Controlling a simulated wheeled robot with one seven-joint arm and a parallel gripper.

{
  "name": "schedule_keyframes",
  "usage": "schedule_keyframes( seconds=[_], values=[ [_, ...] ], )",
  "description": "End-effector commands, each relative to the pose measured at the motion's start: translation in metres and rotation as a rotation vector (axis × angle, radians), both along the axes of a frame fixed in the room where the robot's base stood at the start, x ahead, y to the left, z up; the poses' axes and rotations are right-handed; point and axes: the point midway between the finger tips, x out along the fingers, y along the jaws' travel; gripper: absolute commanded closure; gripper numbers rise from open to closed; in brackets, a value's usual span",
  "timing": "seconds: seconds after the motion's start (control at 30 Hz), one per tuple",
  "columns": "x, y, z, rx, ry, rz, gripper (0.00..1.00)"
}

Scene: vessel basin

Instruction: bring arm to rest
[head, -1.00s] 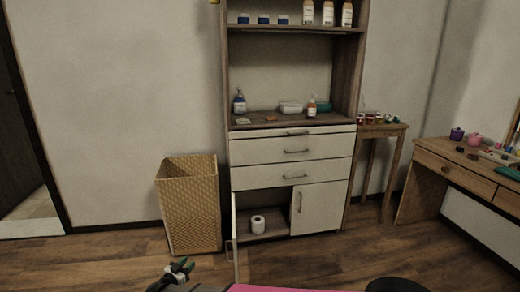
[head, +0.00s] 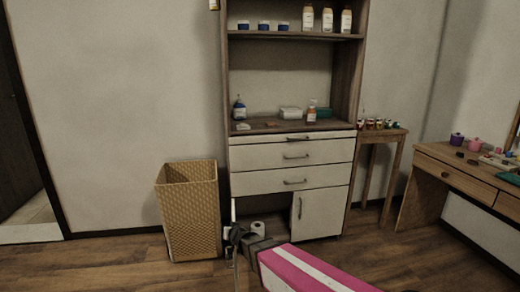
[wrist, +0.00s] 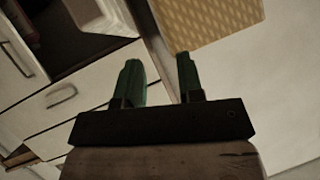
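My gripper (head: 238,236) is low in front of the cabinet's open lower left compartment, near the edge of the swung-out door. In the wrist view my gripper (wrist: 160,76) shows two green fingers apart, with nothing between them. My pink and white arm reaches up to it from the bottom right of the head view. The white cabinet (head: 292,181) has its drawers closed. A white roll (head: 258,228) stands inside the open compartment, partly hidden by my arm.
A wicker basket (head: 190,212) stands left of the cabinet, close to my gripper; it also shows in the wrist view (wrist: 205,20). A small wooden stand (head: 381,134) and a wooden desk (head: 455,172) are on the right. Floor is clear at the left front.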

Motion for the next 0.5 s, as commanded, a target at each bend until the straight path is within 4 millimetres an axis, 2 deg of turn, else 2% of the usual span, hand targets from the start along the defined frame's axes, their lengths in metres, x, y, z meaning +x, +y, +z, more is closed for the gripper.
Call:
schedule_keyframes(
  seconds=[0.03, 0.27, 0.5],
  values=[
    [-0.007, -0.023, 0.004, -0.020, 0.050, 0.016, 0.65],
    [-0.043, -0.119, 0.002, -0.139, 0.343, 0.062, 0.65],
    [-0.106, -0.233, 0.008, -0.279, 0.693, -0.005, 0.65]
  ],
)
